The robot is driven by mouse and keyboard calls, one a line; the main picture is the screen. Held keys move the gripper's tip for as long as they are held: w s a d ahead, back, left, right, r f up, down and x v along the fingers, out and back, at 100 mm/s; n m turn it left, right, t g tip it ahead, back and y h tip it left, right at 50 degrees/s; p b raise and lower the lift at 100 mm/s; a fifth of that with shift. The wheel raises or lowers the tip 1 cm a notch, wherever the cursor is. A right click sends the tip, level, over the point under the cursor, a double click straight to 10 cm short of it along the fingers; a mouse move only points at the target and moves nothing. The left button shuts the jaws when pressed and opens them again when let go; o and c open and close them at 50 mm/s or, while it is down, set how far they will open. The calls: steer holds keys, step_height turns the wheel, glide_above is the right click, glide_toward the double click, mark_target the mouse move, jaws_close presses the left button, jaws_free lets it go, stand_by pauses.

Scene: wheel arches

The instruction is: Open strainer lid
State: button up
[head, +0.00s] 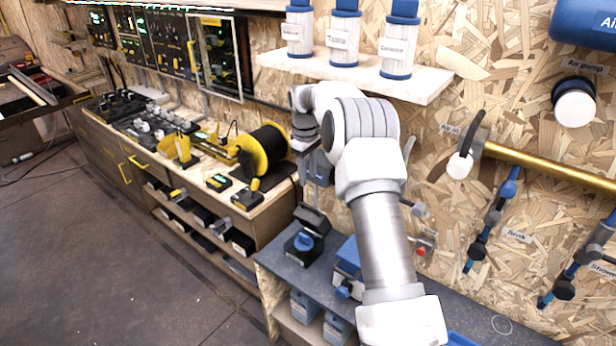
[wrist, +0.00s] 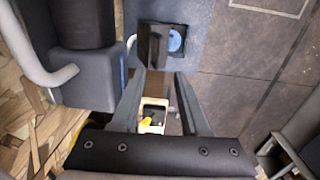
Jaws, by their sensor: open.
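No label marks the strainer. A dark square unit (head: 303,243) with a blue round part and a raised black flap stands on the grey bench below my gripper; I cannot tell for sure that it is the strainer. What looks like the same unit (wrist: 176,40) shows beyond the fingertips in the wrist view, its dark flap (wrist: 151,46) on the left side. My gripper (wrist: 160,77) is open, with nothing between its fingers. It is apart from the unit and above the bench. In the head view my own arm hides much of the gripper.
A grey body with a black cylinder (wrist: 85,60) and a pale hose lies close left of my fingers in the wrist view. A shelf (head: 360,78) with several blue-capped canisters is above my arm. A yellow-black cable reel (head: 264,148) stands left. The floor (head: 80,240) is open.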

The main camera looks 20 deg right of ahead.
steer(key=shift+s+a+f, duration=0.1)
steer(key=shift+a+f, duration=0.05)
steer(key=shift+f, duration=0.1)
steer(key=c, duration=0.4)
steer(key=s+f+n+h, duration=0.1)
steer(key=s+a+f+n+g+h+b, duration=0.1)
steer(key=f+n, duration=0.1)
steer(key=s+a+f+n+h, duration=0.1)
steer(key=f+n, duration=0.1)
steer(key=shift+s+a+f+g, duration=0.1)
steer(key=shift+s+f+g, duration=0.2)
steer(key=shift+s, duration=0.1)
jaws_close()
steer(key=s+a+f+n+t+h+b, duration=0.25)
steer(key=a+n+t+h, duration=0.3)
steer(key=n, duration=1.05)
steer(key=s+a+f+n+t+h+b, duration=0.2)
steer(key=s+a+f+n+t+h, duration=0.3)
steer(key=n, duration=1)
steer(key=b, duration=0.1)
glide_toward(312, 218)
steer(key=w+d+r, duration=0.3)
steer(key=w+d, duration=0.1)
steer(key=shift+w+r+y, duration=0.2)
steer(key=shift+w+y, duration=0.15)
steer(key=shift+w, duration=0.05)
